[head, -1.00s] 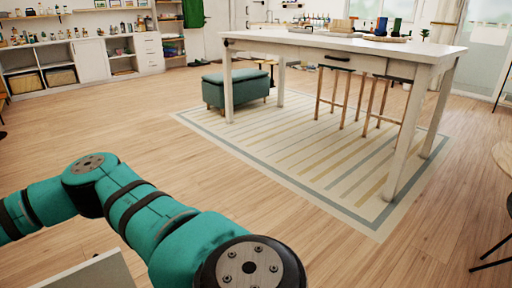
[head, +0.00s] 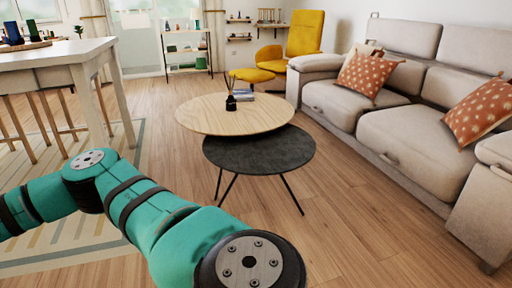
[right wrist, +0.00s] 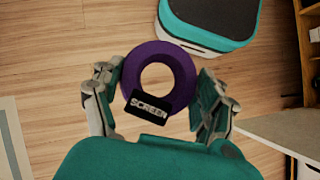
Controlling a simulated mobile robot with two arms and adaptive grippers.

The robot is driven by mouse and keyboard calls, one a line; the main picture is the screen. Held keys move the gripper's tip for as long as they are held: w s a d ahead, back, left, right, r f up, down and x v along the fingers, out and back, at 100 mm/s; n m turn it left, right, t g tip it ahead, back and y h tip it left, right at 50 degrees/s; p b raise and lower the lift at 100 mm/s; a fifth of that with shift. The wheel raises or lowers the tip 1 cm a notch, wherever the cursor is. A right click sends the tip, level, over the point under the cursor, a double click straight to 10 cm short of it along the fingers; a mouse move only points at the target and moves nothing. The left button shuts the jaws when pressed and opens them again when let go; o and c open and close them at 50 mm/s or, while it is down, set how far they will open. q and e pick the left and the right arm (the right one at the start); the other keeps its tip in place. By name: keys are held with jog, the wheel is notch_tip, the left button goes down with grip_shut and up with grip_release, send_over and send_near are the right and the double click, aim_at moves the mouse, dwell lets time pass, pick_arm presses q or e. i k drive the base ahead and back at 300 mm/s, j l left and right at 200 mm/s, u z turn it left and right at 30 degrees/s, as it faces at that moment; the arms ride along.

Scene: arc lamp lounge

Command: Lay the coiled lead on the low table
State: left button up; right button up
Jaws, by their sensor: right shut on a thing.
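The coiled lead (right wrist: 156,50) is a purple ring with a black tag reading "SCREEN", seen in the right wrist view. My right gripper (right wrist: 160,84) is shut on it, with a finger at each side of the ring. Bare wood floor shows through its hole. In the head view a low table stands ahead, with a round pale wood top (head: 215,112) and a lower round dark top (head: 260,153) partly under it. The coil is not seen in the head view. My left arm comes in from the left, but its gripper is out of view.
A black diffuser bottle (head: 231,103) and books (head: 246,94) stand on the wood top; the dark top looks bare. A grey sofa (head: 398,122) is at the right, a white high table (head: 60,58) at the left. Open floor lies before the low table.

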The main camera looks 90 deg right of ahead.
aim_at(256, 148)
jog(key=i+l+z, duration=0.1)
jog(key=z, duration=0.4)
jog(key=i+l+z, duration=0.15)
jog(key=l+z, duration=0.15)
jog(key=z, duration=0.15)
jog(key=i+l+z, duration=0.15)
jog(key=z, duration=0.35)
jog(key=i+z, duration=0.15)
jog(key=z, duration=0.35)
jog(key=i+z, duration=0.25)
jog(key=i, duration=0.35)
jog(key=i+j+z, duration=0.2)
jog(key=i, duration=0.4)
